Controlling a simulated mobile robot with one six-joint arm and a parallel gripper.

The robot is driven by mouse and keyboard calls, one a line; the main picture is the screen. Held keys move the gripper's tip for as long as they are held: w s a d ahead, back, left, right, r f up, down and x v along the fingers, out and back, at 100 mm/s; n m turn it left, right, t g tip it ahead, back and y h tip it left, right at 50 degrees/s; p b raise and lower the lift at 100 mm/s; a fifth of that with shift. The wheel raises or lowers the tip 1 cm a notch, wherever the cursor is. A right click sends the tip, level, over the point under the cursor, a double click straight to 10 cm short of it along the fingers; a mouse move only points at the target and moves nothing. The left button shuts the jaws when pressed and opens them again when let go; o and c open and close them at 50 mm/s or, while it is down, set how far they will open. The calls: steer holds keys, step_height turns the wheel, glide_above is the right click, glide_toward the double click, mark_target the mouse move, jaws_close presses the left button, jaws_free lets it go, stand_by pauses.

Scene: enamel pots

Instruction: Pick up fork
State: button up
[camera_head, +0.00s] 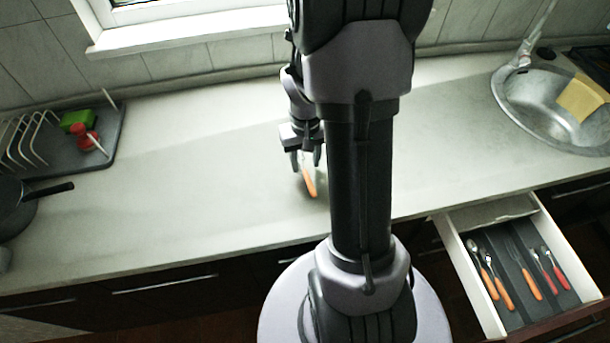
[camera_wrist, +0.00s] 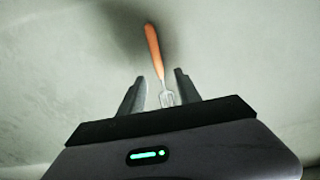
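The fork has an orange handle and a metal head. In the head view the fork (camera_head: 309,183) is by the front of the grey counter (camera_head: 190,190), partly hidden by my gripper (camera_head: 306,162). In the wrist view the fork (camera_wrist: 154,52) lies lengthwise, handle pointing away and tines towards the gripper body. My gripper (camera_wrist: 159,83) is open, with one finger on each side of the fork's metal head. I see gaps between the fork and both fingers. I cannot tell how high the fingers are above the counter.
An open drawer (camera_head: 465,275) at the lower right holds several orange- and red-handled utensils. A sink (camera_head: 540,100) with a yellow cloth or sponge (camera_head: 581,100) is at the right. A dish rack (camera_head: 60,150) and a dark pan (camera_head: 14,205) stand at the left. The counter between is clear.

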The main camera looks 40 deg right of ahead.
mark_target(304, 169)
step_height(304, 169, down, 3)
steer(key=shift+r+b, duration=0.1)
steer(key=shift+b, duration=0.2)
steer(key=shift+r, duration=0.15)
steer(key=shift+c, duration=0.7)
jaws_close()
steer(key=shift+r, duration=0.15)
